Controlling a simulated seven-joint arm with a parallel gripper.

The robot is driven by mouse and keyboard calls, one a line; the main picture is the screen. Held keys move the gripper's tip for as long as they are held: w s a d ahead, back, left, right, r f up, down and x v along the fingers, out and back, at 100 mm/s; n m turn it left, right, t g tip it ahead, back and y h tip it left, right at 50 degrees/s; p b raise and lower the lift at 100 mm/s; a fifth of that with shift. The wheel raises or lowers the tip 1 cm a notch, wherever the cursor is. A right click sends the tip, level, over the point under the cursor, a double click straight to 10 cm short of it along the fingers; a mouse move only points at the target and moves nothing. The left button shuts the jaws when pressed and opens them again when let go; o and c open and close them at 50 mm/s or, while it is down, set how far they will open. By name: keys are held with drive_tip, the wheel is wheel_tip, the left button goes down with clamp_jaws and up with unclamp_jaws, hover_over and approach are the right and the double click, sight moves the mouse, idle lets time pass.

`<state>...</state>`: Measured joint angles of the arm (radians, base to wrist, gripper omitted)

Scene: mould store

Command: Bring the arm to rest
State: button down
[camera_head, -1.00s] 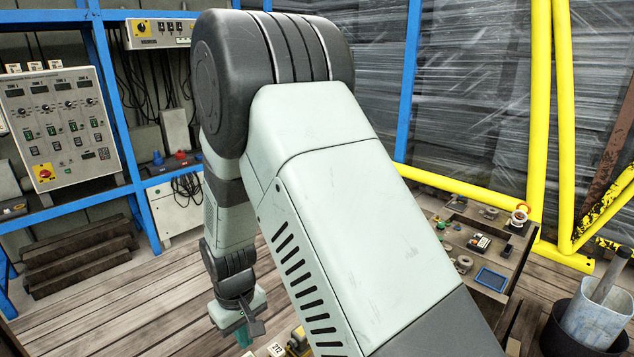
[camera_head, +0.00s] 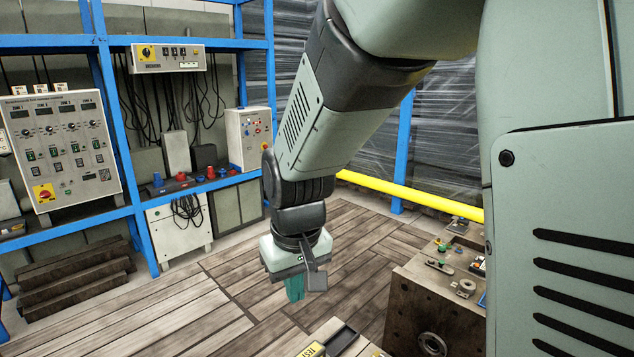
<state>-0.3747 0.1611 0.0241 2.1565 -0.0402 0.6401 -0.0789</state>
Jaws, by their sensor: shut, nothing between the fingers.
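My gripper (camera_head: 294,290) hangs from my arm near the middle of the picture, pointing down above the wooden floor (camera_head: 230,285). Its teal fingers are together with nothing between them. My arm reaches in from the upper right, and its large links cover much of the right side. My gripper appears apart from everything around it.
A blue rack (camera_head: 190,42) with a control panel (camera_head: 62,148) stands at the left. A metal block (camera_head: 420,306) bearing small parts is at the lower right, partly hidden by my arm. A black tray (camera_head: 341,340) lies at the bottom edge. A yellow rail (camera_head: 410,196) runs behind.

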drive_tip(key=s+d+r+m+t, duration=0.3)
drive_tip(key=s+d+r+m, duration=0.2)
drive_tip(key=s+d+r, duration=0.8)
drive_tip(key=s+d, duration=0.1)
drive_tip(key=s, duration=0.2)
drive_tip(key=shift+s+d+h, duration=0.25)
drive_tip(key=shift+s+h, duration=0.05)
drive_tip(key=c, duration=1.8)
unclamp_jaws()
drive_tip(key=shift+r, duration=0.1)
